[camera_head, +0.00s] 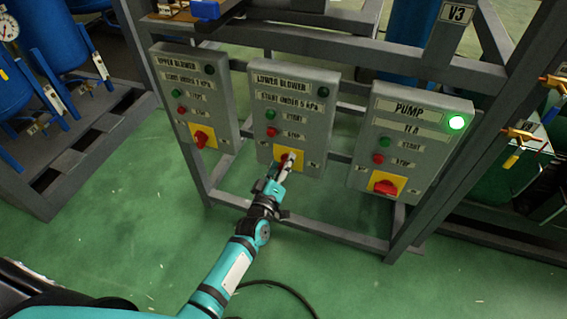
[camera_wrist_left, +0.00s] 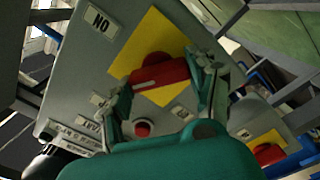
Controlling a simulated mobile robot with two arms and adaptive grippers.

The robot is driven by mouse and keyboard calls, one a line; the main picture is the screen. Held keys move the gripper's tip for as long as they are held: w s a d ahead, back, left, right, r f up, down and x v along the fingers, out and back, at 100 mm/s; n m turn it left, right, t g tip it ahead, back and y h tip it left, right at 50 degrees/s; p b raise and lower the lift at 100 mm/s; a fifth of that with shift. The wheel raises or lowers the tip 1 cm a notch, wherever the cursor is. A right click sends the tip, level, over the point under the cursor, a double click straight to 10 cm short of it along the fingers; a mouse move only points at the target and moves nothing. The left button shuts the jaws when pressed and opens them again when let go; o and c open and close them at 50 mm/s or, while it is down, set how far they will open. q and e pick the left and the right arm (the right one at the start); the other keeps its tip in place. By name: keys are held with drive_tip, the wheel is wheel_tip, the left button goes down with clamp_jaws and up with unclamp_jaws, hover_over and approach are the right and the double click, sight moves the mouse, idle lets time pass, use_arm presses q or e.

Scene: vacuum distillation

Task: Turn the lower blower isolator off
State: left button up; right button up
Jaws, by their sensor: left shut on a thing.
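The lower blower panel (camera_head: 296,112) is the middle grey box on the frame. Its isolator is a red rotary knob on a yellow plate (camera_head: 289,154), low on the panel and partly hidden by my gripper. My left gripper (camera_head: 284,167) reaches it from below and is shut on the knob. In the left wrist view the red knob (camera_wrist_left: 160,74) sits between the two fingers of my left gripper (camera_wrist_left: 166,80), in front of the yellow plate (camera_wrist_left: 154,38). An ON label (camera_wrist_left: 99,21) shows near the plate's corner. The panel's lamp (camera_head: 323,91) is dark. My right gripper is not in view.
The upper blower panel (camera_head: 195,95) stands to the left with its own red knob. The pump panel (camera_head: 411,140) stands to the right, its lamp (camera_head: 456,122) lit green. A grey frame bar (camera_head: 335,236) runs below the panels. The green floor in front is mostly clear.

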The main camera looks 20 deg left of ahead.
use_arm(q)
drive_tip(key=shift+f+n+b, duration=0.15)
drive_tip(key=shift+n+b, duration=0.05)
drive_tip(key=shift+n, duration=1.5)
drive_tip(key=shift+f+n+b, duration=0.1)
drive_tip(key=shift+n+b, duration=0.05)
drive_tip(key=shift+n, duration=1.55)
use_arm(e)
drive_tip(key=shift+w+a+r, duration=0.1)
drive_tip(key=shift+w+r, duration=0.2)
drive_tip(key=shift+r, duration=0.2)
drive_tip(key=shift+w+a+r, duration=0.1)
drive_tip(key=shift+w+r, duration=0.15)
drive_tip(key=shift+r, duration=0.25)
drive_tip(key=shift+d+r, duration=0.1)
use_arm(q)
drive_tip(key=o, duration=1.2)
drive_tip(key=shift+a+r, duration=0.1)
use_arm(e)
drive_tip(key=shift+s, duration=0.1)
use_arm(q)
drive_tip(key=shift+s, duration=0.1)
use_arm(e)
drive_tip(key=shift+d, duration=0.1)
use_arm(q)
drive_tip(key=s, duration=1.2)
drive_tip(key=shift+a, duration=0.2)
